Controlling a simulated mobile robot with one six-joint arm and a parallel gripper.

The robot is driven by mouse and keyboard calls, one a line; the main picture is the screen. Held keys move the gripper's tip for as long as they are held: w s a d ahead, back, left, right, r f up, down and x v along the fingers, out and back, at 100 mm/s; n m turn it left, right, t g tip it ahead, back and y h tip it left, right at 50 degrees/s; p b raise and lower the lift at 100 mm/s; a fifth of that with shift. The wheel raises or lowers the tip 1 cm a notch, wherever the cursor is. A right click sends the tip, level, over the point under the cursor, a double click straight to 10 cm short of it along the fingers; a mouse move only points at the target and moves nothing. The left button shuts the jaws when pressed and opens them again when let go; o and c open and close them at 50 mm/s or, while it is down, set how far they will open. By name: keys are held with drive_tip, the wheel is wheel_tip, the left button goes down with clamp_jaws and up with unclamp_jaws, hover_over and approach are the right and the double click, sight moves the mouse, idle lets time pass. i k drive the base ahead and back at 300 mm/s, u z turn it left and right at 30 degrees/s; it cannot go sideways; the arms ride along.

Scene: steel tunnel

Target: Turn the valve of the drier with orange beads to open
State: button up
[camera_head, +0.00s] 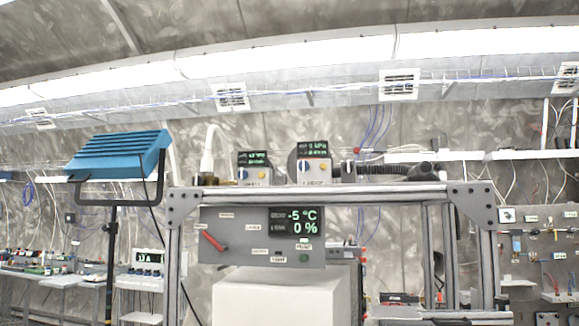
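No drier can be made out for certain. On the grey wall panel (535,262) at the far right, a small blue upright part (517,243) is mounted, with other small fittings to its right; these are too small to tell whether any holds orange beads or has a valve. My gripper is not in view.
A metal frame bench (330,193) stands in the middle, with two display units (310,165) (254,170) on top. Below hangs a grey control panel (232,222) with a red lever (213,240) and a display reading -5 °C and 0 %. A blue lamp (118,150) on a stand is left.

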sight(303, 165)
drive_tip(key=i, duration=0.85)
